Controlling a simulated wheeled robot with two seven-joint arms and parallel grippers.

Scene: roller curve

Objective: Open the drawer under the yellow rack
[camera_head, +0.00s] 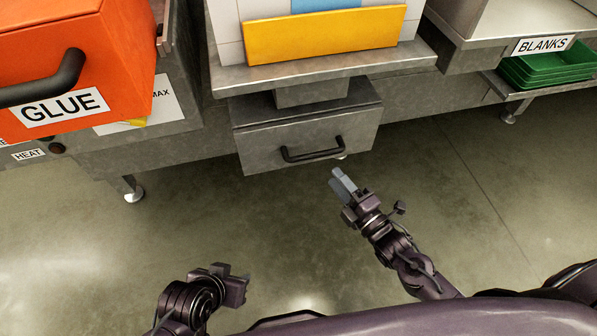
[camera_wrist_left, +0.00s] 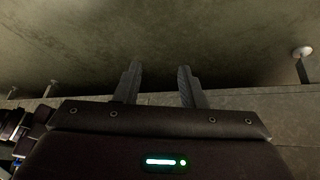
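The yellow rack (camera_head: 325,36) stands on a grey metal shelf at the top middle of the head view. Under it hangs a grey metal drawer (camera_head: 262,147) with a black bar handle (camera_head: 313,154) on its front. The drawer looks shut. My right gripper (camera_head: 341,181) is just below and right of the handle in the picture, apart from it. Its fingers look close together, but whether they are shut is unclear. My left gripper (camera_head: 240,287) is low and left, away from the drawer. The left wrist view shows its two fingers (camera_wrist_left: 158,84) apart with nothing between them.
An orange box (camera_head: 110,60) labelled GLUE with a black handle stands at the left. Green trays (camera_head: 548,66) sit on a low shelf at the right, below a BLANKS label (camera_head: 543,45). The floor (camera_head: 480,200) before the drawer is clear.

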